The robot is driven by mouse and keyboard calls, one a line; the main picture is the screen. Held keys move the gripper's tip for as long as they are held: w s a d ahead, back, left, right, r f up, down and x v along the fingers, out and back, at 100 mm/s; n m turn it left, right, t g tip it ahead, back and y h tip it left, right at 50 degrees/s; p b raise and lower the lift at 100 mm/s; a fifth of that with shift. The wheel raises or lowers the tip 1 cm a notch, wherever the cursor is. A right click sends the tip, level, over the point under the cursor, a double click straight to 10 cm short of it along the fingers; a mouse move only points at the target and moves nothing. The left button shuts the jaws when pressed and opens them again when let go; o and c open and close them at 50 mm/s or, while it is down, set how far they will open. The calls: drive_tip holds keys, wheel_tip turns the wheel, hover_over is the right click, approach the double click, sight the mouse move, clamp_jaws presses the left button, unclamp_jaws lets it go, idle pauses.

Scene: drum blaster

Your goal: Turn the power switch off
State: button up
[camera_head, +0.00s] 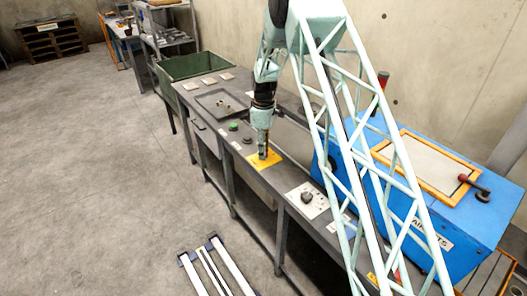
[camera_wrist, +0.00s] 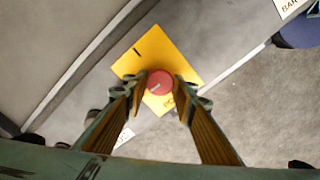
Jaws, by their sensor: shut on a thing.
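The power switch is a red round knob (camera_wrist: 160,82) with a pale mark on its face, set on a yellow plate (camera_wrist: 136,62) in the wrist view. The yellow plate (camera_head: 267,162) also shows on the bench top in the head view, where the knob is hidden by my gripper. My gripper (camera_head: 263,153) points straight down over the plate. In the wrist view my gripper (camera_wrist: 161,88) has one finger on each side of the red knob and is shut on it.
A black knob on a white plate (camera_head: 308,199) sits nearer on the bench. Green (camera_head: 232,127) and dark buttons lie beyond the yellow plate. A blue blaster cabinet (camera_head: 440,213) stands at right, and a green bin (camera_head: 192,75) at the far end. The floor at left is clear.

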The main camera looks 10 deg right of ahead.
drive_tip(key=shift+n, duration=0.5)
drive_tip(key=o, duration=0.8)
drive_tip(key=shift+o, duration=0.2)
drive_tip(key=shift+r, duration=0.1)
wheel_tip(320, 180, up, 12)
idle(0.5)
